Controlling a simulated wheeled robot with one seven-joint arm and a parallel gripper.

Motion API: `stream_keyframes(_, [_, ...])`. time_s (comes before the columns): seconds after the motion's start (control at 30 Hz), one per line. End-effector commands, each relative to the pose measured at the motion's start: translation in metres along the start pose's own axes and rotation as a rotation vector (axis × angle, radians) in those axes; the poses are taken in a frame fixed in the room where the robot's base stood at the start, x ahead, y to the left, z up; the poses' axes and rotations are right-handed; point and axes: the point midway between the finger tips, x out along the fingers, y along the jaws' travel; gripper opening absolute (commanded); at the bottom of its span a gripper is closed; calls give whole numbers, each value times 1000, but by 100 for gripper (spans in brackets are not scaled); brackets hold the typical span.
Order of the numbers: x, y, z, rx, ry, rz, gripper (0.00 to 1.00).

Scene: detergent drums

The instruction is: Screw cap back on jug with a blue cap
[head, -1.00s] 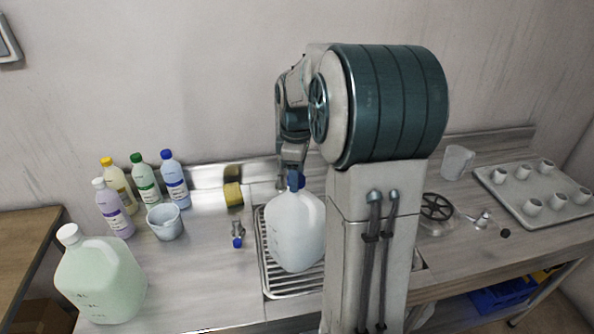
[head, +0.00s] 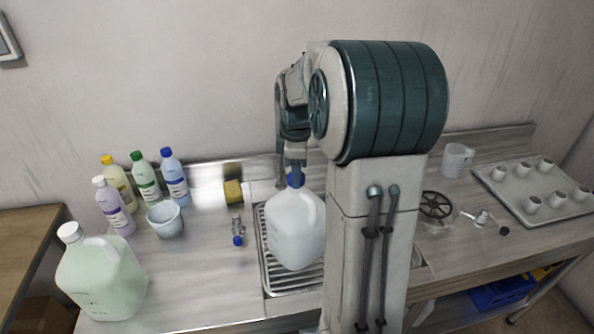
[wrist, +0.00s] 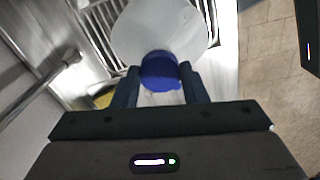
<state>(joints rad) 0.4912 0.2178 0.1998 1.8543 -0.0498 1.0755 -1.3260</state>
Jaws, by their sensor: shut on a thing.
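A white jug (head: 293,232) stands upright on the ribbed drain rack (head: 277,290); its body also shows in the wrist view (wrist: 160,28). Its blue cap (head: 296,180) is at the top of the neck, under my gripper (head: 296,172). In the wrist view my gripper (wrist: 160,82) has one finger on each side of the blue cap (wrist: 160,66) and is shut on it. The cap sits over the jug's mouth; the thread is hidden, so I cannot tell how tight it is.
A green jug with a white cap (head: 102,275) stands at the front left. Several bottles (head: 145,185), a small bucket (head: 165,219) and a sponge (head: 233,193) are on the left. A tray of cups (head: 535,190) and a mug (head: 456,160) are on the right.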

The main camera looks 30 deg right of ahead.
Motion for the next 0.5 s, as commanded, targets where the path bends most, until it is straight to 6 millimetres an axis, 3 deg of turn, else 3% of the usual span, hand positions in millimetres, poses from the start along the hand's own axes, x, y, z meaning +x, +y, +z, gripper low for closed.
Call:
stream_keyframes(0.17, [1,0,0,47,0,-2,14])
stream_keyframes(0.5, [2,-1,0,428,-1,-3,14])
